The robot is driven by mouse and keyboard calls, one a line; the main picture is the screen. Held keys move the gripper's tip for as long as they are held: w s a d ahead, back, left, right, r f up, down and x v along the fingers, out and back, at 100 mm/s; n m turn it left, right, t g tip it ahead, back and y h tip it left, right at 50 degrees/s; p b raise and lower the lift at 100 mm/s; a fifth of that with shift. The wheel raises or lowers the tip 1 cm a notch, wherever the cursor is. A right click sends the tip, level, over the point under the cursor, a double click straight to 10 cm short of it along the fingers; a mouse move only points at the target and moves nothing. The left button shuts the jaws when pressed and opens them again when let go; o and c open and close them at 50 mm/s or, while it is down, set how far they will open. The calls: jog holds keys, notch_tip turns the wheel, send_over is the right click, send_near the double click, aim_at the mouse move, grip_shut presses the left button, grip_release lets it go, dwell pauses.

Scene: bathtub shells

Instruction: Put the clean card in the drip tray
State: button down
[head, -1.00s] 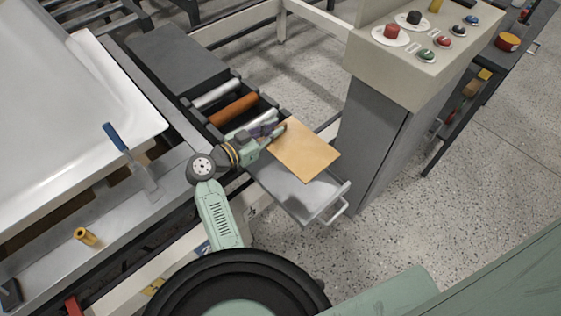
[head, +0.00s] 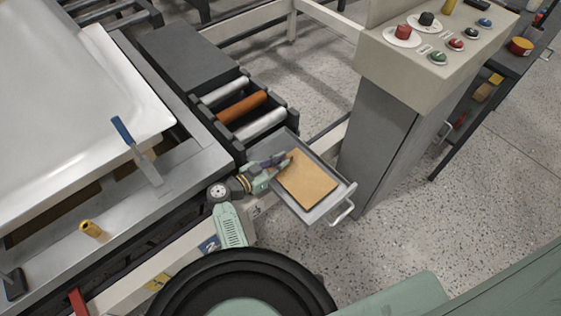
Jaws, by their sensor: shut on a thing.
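The clean card (head: 308,180) is a tan, flat rectangle in the head view. It lies within the outline of the drip tray (head: 324,212), a grey metal tray with a raised rim and a handle at its near right end. My gripper (head: 284,161) is at the card's upper left edge and is shut on it. The fingers are small and dark here. I cannot tell whether the card touches the tray floor or is held just above it.
Rollers (head: 242,107) in a dark frame stand behind the tray. A grey control cabinet (head: 377,140) with buttons is close on the right. At left are a white tub shell (head: 75,90), a blue-handled scraper (head: 136,150) and a yellow cylinder (head: 91,229) on a metal ledge.

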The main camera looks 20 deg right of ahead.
jog(key=shift+f, duration=0.15)
jog(key=c, duration=1.7)
grip_release()
jog(key=shift+o, duration=0.2)
jog(key=shift+r, duration=0.25)
jog(key=b+v, duration=0.1)
jog(key=v, duration=1.1)
jog(key=shift+f, duration=0.1)
